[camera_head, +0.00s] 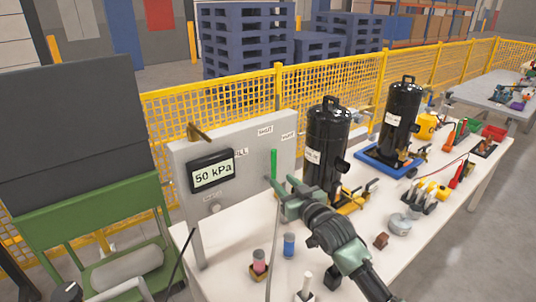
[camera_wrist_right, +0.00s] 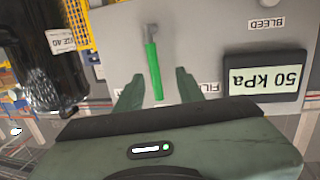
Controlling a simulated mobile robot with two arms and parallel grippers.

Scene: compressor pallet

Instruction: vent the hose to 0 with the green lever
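The green lever (camera_head: 274,163) stands upright on the front of a grey panel (camera_head: 240,200). The panel's display (camera_head: 213,172) reads 50 kPa. My right gripper (camera_head: 280,186) is at the panel, by the lever's lower part. In the right wrist view, which is upside down, the green lever (camera_wrist_right: 154,70) shows between the two spread fingers of the open right gripper (camera_wrist_right: 159,78). I cannot tell whether a finger touches it. The display (camera_wrist_right: 264,78) also reads 50 kPa there, below a BLEED label (camera_wrist_right: 266,23). My left gripper is not in view.
Two black cylinders (camera_head: 327,150) (camera_head: 401,115) stand on the white table right of the panel. Red (camera_head: 260,262) and blue (camera_head: 289,245) small items are at the front. A yellow mesh fence (camera_head: 310,90) runs behind. A green cart (camera_head: 90,215) stands at left.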

